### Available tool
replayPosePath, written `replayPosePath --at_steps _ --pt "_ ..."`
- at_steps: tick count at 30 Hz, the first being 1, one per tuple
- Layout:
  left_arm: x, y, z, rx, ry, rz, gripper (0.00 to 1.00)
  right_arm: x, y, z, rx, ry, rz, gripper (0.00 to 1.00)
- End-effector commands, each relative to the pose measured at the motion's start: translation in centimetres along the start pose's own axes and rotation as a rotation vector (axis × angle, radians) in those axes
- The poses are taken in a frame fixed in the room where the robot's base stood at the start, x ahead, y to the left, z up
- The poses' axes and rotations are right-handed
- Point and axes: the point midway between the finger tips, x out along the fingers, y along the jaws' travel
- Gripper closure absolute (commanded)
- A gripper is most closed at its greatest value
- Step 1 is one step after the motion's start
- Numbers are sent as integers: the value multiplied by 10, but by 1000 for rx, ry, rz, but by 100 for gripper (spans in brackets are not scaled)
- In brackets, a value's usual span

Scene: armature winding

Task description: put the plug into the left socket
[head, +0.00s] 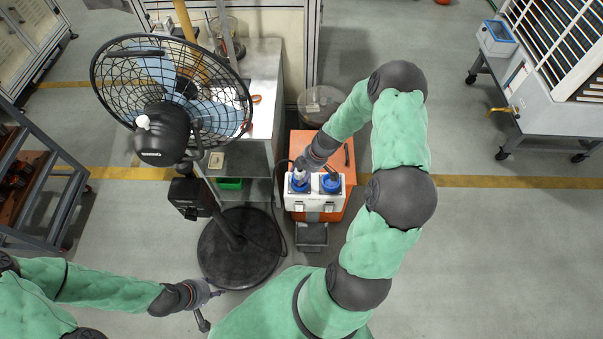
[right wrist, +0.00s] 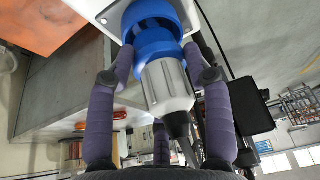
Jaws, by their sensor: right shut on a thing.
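The white socket box (head: 315,202) on the orange cabinet has two blue sockets. My right gripper (head: 302,171) is above the left socket (head: 299,185). The right socket (head: 331,184) is clear of it. In the right wrist view my right gripper (right wrist: 160,82) is shut on the plug (right wrist: 166,86), a pale grey body with a blue front and a dark cable. The plug's blue front meets the blue socket ring (right wrist: 158,10), slightly tilted in the picture; how deep it sits cannot be told. My left gripper (head: 209,307) is empty and open, low at the left.
A black pedestal fan (head: 170,90) stands left of the box, its round base (head: 240,248) on the floor. A grey metal table (head: 262,115) is behind the fan. A wheeled machine (head: 560,100) stands at the far right. The floor between is free.

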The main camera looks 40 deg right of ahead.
Motion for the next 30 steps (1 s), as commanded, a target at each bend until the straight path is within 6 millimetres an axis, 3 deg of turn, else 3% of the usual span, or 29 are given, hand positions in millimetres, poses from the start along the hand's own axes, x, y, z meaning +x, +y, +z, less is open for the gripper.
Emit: replayPosePath --at_steps 30 --pt "10 -4 0 0 0 0 60 6 0 2 -1 0 0 84"
